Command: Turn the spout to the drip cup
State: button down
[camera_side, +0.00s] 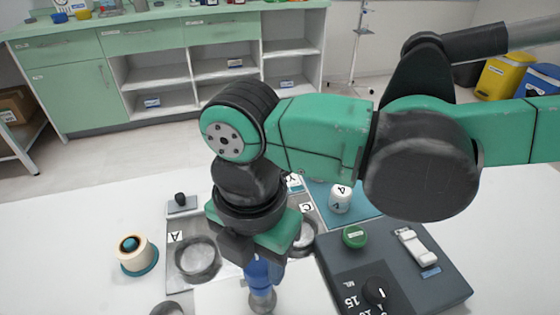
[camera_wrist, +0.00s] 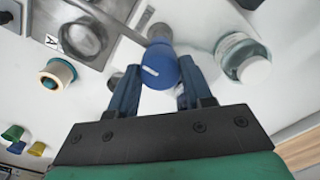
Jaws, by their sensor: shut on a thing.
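My gripper (camera_wrist: 160,74) is shut on a blue knob (camera_wrist: 160,62), with a finger on each side of it. In the side view my gripper (camera_side: 260,272) points down at the front of the white table. A grey bar, apparently the spout (camera_wrist: 112,20), runs from near the knob to the upper left in the wrist view. It passes by a round metal cup (camera_wrist: 84,38) on a grey plate. In the side view this cup (camera_side: 196,260) sits by a letter A. Another round cup (camera_side: 304,238) stands by a letter C, partly behind my arm. I cannot tell which is the drip cup.
A cream and blue round container (camera_side: 135,254) stands left of the plate. A dark console (camera_side: 400,280) with a dial is at the right. A clear jar with a white lid (camera_wrist: 255,70) stands close right of my gripper. Green cabinets (camera_side: 75,90) line the back.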

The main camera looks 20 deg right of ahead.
jog(key=n, duration=0.3)
jog(key=shift+n, duration=0.4)
jog(key=n, duration=0.4)
jog(key=shift+n, duration=0.3)
jog(key=n, duration=0.4)
jog(key=shift+n, duration=2.1)
jog(key=shift+c, duration=1.7)
grip_release()
jog(key=shift+r, duration=0.1)
